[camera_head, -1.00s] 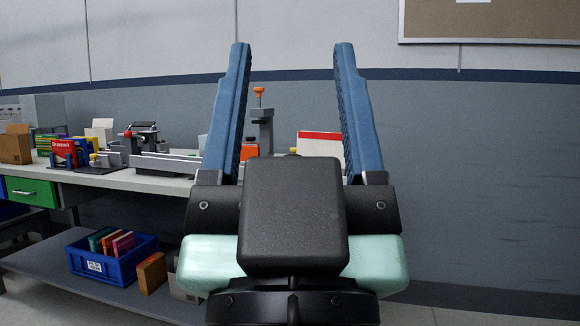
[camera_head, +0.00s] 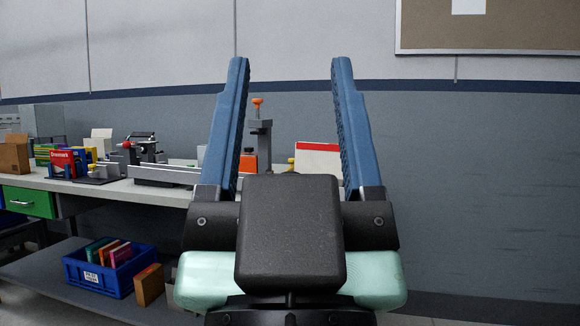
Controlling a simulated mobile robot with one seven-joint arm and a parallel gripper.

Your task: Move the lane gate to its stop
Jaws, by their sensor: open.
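My gripper (camera_head: 285,68) is in the middle of the head view with its two blue fingers spread wide and pointing up and away. Nothing is between the fingertips. It is in front of the bench and hides part of its right side. A long grey rail (camera_head: 165,175) lies along the bench's front edge. Left of it is a dark fixture with a red knob (camera_head: 127,145). A grey upright post with an orange knob (camera_head: 257,102) shows between the fingers, behind them. I cannot tell which of these parts is the lane gate, and its stop is not clear.
The bench top (camera_head: 120,190) also holds a brown box (camera_head: 14,157), books, an orange block (camera_head: 248,163) and a red-and-white box (camera_head: 318,158). A blue bin of books (camera_head: 105,278) and a brown block (camera_head: 149,285) sit on the lower shelf. The right side shows bare wall.

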